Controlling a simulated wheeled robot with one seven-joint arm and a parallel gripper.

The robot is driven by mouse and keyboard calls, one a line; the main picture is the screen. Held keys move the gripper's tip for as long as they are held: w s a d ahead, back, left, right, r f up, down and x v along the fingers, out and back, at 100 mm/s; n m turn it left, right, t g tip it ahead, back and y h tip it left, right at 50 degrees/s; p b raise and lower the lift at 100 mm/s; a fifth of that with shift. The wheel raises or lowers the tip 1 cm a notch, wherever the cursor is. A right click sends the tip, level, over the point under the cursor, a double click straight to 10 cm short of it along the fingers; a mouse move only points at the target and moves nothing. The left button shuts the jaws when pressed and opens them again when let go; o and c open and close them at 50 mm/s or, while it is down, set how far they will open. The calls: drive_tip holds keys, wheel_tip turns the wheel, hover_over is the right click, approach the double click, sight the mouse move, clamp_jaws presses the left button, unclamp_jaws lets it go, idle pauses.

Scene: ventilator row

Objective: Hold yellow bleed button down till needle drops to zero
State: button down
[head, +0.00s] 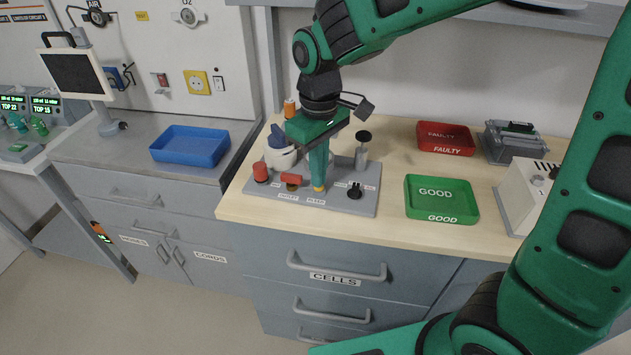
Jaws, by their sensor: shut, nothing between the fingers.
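My gripper (318,179) points straight down over the grey test plate (347,207) on the wooden bench, its fingers shut with nothing between them. The yellow bleed button (319,189) shows as a small yellow spot right at the fingertips, just above the BLEED label. The tips look to be on it, but I cannot tell whether it is pressed down. A white rounded part (280,157) with a blue piece on top stands at the plate's left, partly behind the gripper. I cannot make out a gauge face or needle.
The plate also carries a red knob (261,173), a red block (291,179), a black knob (354,190) and a black-topped post (363,147). A green GOOD tray (441,216) and red FAULTY tray (445,150) lie to the right. Bare bench separates plate and trays.

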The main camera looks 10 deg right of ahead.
drive_tip(key=shift+r, duration=3)
drive_tip(key=shift+d, duration=0.1)
drive_tip(key=d+m, duration=0.1)
drive_tip(key=d, duration=0.1)
drive_tip(key=s+d, duration=0.1)
drive_tip(key=d, duration=0.2)
drive_tip(key=d+m, duration=0.1)
drive_tip(key=d, duration=0.1)
drive_tip(key=shift+s+d+m, duration=0.2)
drive_tip(key=shift+d+m, duration=0.1)
drive_tip(key=shift+d, duration=0.1)
drive_tip(key=s+d+f+m, duration=0.1)
drive_tip(key=s+d+m, duration=0.2)
drive_tip(key=s+d, duration=0.3)
drive_tip(key=s+d+f+m, duration=0.1)
drive_tip(key=s+d+m, duration=0.3)
drive_tip(key=s+d, duration=0.2)
drive_tip(key=s+d+f+m, duration=0.2)
drive_tip(key=s+d+m, duration=0.2)
drive_tip(key=s+d, duration=0.3)
drive_tip(key=shift+d, duration=1.2)
drive_tip(key=shift+s+d+f, duration=0.1)
drive_tip(key=shift+s, duration=0.4)
